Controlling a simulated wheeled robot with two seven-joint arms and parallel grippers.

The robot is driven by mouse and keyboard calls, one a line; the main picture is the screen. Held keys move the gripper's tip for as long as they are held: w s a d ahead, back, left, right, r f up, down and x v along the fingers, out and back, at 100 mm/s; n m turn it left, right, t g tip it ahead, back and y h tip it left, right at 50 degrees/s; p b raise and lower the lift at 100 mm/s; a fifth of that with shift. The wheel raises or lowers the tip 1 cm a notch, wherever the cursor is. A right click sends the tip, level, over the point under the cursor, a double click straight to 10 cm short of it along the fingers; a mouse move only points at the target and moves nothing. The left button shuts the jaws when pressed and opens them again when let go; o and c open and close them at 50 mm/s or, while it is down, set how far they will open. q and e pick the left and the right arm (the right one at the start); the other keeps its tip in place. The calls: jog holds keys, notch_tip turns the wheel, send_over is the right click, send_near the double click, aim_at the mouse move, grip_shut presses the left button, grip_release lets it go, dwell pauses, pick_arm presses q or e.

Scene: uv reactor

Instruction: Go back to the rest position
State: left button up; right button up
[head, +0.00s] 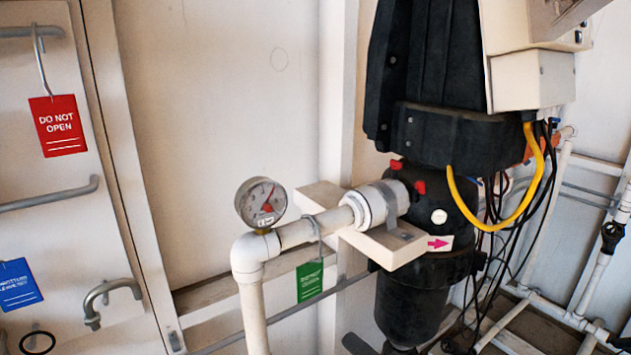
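Neither of my grippers shows in the head view, so I cannot see their pose or whether they hold anything. The black reactor body (405,300) stands upright right of centre, with a black housing (450,145) on top. A white pipe (310,228) runs from its side to an elbow and then down. A round pressure gauge (262,203) sits on top of the elbow. A green tag (310,281) hangs from the pipe by a hook.
A red "DO NOT OPEN" tag (58,125) hangs from a handle on the left panel. A blue tag (17,285) and a grey hook (112,297) are below. A yellow cable (497,221) loops beside the reactor. Thin pipes (560,310) run at the lower right.

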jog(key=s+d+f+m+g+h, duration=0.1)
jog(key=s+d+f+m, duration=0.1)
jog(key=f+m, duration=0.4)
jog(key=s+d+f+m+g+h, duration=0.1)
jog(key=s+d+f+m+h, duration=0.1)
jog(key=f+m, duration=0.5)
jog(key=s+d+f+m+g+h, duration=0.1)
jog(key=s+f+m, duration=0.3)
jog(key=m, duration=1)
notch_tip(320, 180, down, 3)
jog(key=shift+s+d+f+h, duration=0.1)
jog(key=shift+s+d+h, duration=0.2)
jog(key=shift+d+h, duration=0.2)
